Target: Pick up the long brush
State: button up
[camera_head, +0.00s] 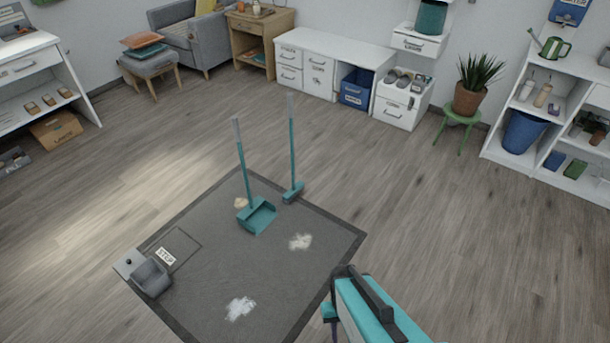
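The long brush (292,150) stands upright at the far edge of the dark grey mat (215,285). It has a thin teal handle with a grey tip and a small teal head at floor level. A long-handled teal dustpan (257,216) stands just left of it on the mat, its handle leaning slightly left. A teal and black part of my arm shows at the bottom right, well apart from the brush. I cannot make out fingertips there, so whether my gripper is open or shut does not show.
Pale debris piles (300,242) and (239,308) lie on the mat. White shelves (505,150), a plant on a green stool (459,117) and cabinets (335,45) line the back and right. Wooden floor (420,210) right of the mat is clear.

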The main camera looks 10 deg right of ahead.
aim_at(296, 188)
jog(key=u, duration=0.25)
jog(key=i, duration=1.35)
jog(key=u, duration=0.35)
